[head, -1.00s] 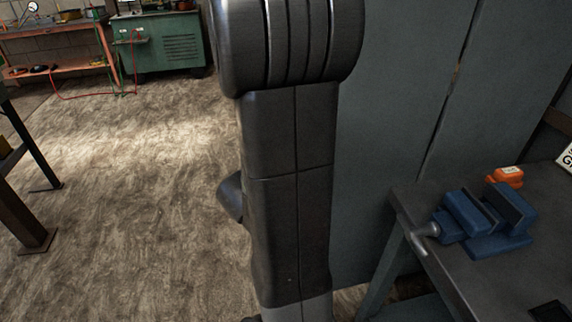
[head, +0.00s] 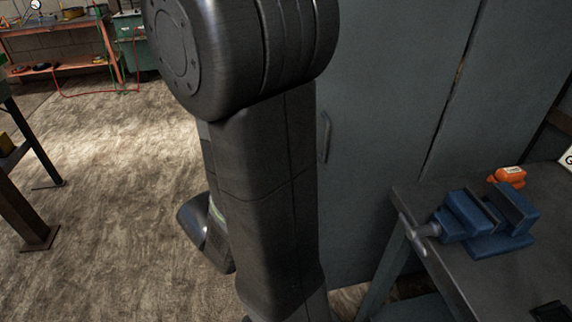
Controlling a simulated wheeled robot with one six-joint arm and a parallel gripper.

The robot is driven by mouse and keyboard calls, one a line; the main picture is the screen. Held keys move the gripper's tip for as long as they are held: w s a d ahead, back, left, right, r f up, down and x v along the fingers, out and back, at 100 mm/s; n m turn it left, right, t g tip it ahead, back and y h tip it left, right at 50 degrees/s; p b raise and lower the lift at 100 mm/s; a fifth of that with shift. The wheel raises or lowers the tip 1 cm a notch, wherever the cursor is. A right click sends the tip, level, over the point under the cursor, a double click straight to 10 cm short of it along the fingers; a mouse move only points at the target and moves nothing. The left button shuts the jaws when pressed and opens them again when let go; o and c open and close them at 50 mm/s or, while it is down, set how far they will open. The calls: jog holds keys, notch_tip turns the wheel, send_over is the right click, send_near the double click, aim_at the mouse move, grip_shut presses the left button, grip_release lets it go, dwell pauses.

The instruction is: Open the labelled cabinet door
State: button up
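A tall grey-green metal cabinet (head: 385,110) stands to the right of my arm in the head view. A vertical handle (head: 325,137) shows on its door, just right of my arm. The door looks closed. No label on the door can be seen; my arm covers part of the cabinet's left side. My dark arm links fill the middle of the view. My gripper is not visible, so its place relative to the handle cannot be told.
A workbench (head: 540,240) with a blue vise (head: 485,222) and an orange object (head: 508,176) stands at the right, before the cabinet. An orange bench (head: 65,65) and a green machine (head: 135,45) are at the far left. The floor at left is mostly clear.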

aim_at(326, 139)
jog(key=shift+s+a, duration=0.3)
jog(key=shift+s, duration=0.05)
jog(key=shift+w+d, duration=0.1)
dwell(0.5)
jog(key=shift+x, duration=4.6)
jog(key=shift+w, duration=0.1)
